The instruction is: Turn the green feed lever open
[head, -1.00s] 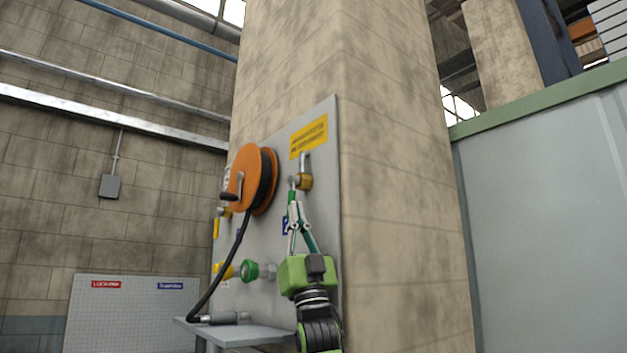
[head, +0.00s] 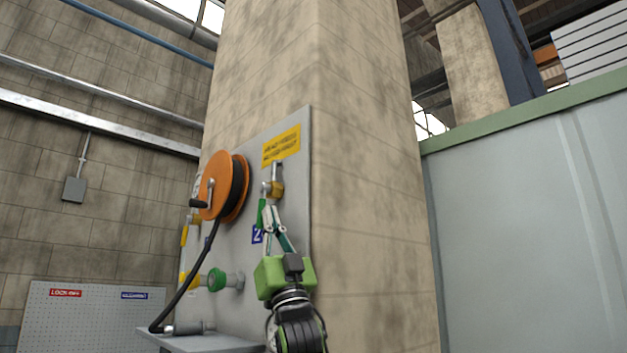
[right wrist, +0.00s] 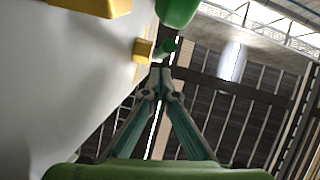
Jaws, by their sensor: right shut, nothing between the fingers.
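The green feed lever (head: 262,213) hangs down, roughly vertical, from a brass valve (head: 276,188) on the grey panel. My right gripper (head: 269,208) is shut and empty, its fingertips pointing up just right of the lever; I cannot tell whether they touch it. In the right wrist view, the shut fingertips (right wrist: 160,75) lie below a large green piece (right wrist: 177,10), probably the lever, and a small brass part (right wrist: 143,50). My left gripper is not in view.
An orange hose reel (head: 212,185) with a black hose stands out from the panel left of the lever. A round green coupling (head: 217,280) sits lower left, above a grey shelf (head: 200,343). A yellow sign (head: 281,146) is above the valve. The pillar (head: 365,200) is bare on the right.

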